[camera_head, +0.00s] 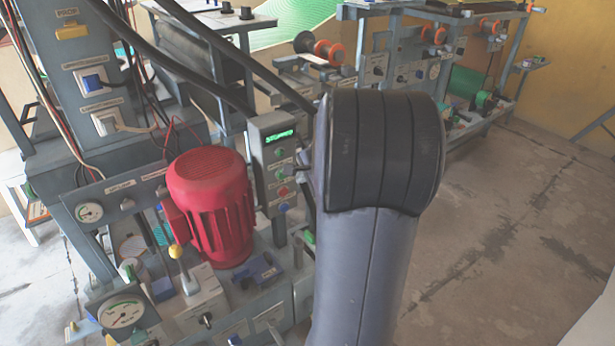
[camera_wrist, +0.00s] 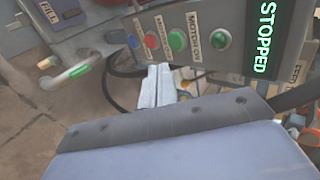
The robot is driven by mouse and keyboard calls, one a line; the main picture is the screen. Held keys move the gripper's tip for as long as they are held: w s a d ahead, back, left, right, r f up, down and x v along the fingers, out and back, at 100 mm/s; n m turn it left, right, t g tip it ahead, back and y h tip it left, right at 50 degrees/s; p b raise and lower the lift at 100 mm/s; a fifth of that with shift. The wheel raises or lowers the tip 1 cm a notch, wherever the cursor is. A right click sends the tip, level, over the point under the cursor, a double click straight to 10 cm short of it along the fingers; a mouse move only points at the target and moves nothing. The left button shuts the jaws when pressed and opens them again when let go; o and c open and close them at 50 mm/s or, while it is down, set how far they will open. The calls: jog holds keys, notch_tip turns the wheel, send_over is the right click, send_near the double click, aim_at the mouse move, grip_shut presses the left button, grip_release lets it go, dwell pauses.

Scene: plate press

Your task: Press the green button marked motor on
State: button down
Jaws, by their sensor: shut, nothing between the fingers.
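A grey control box (camera_head: 268,140) stands behind the red motor, with a lit green display reading STOPPED (camera_wrist: 265,40). In the wrist view its buttons run in a row: a green button (camera_wrist: 220,38) closest to the display, another green button (camera_wrist: 177,40), a red one (camera_wrist: 151,40) and a blue one (camera_wrist: 133,40). The MOTOR ON label (camera_wrist: 192,32) lies between the two green buttons. My gripper (camera_wrist: 158,70) is shut and empty, its tips appearing just below the red and second green buttons. I cannot tell whether they touch the box. My arm hides part of the head view.
The red motor (camera_head: 212,205) stands left of the box. A gauge (camera_head: 125,312) and a yellow-knobbed lever (camera_head: 175,252) are in front. Black cables run above. In the wrist view a lever with a green mark (camera_wrist: 70,75) is at left. Open floor (camera_head: 530,220) lies to the right.

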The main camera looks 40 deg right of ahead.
aim_at(281, 170)
jog(key=w+f, duration=0.2)
jog(key=w, duration=0.5)
jog(key=shift+d+f, duration=0.2)
jog(key=shift+f, duration=0.2)
jog(key=shift+w+r, duration=0.15)
jog(key=shift+w, duration=0.65)
